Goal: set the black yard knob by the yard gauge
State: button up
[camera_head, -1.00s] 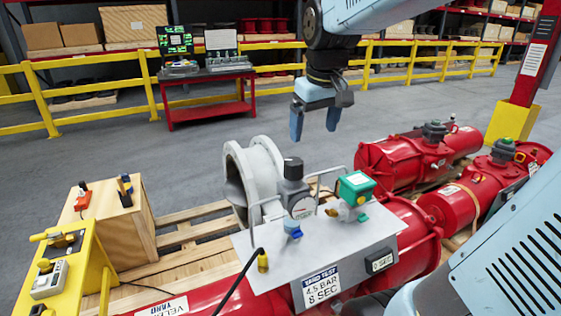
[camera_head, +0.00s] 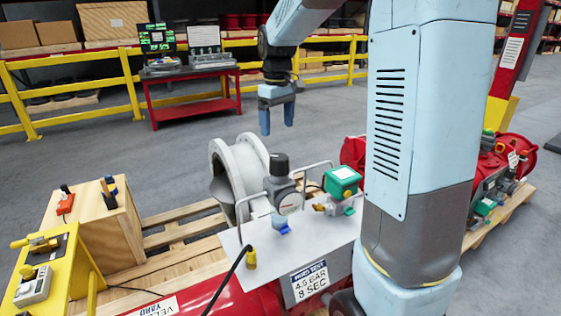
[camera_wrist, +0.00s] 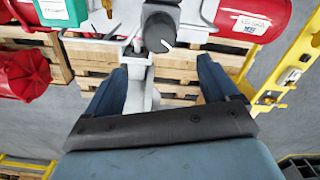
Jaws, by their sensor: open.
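The black yard knob (camera_head: 279,163) sits on top of the grey regulator on the metal test panel (camera_head: 265,262). It also shows at the top middle of the wrist view (camera_wrist: 160,28). The yard gauge (camera_head: 290,203) is the round dial on the regulator's front, just below the knob; its reading is too small to tell. My gripper (camera_head: 277,115) hangs above and behind the knob in the head view, apart from it. In the wrist view my gripper (camera_wrist: 162,85) is open and empty, its two blue fingers spread, with the knob beyond the fingertips and between their lines.
A green-topped valve (camera_head: 342,182) stands right of the regulator, with thin metal guard hoops around. A grey flanged pipe (camera_head: 232,172) is behind left. A wooden box (camera_head: 98,222) and yellow stand (camera_head: 45,280) are at left. A sign reads 4.5 bar, 8 sec (camera_head: 309,281).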

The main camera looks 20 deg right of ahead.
aim_at(278, 155)
notch_tip(278, 155, down, 13)
jog(key=shift+r, duration=0.1)
dwell(0.4)
jog(key=shift+c, duration=0.4)
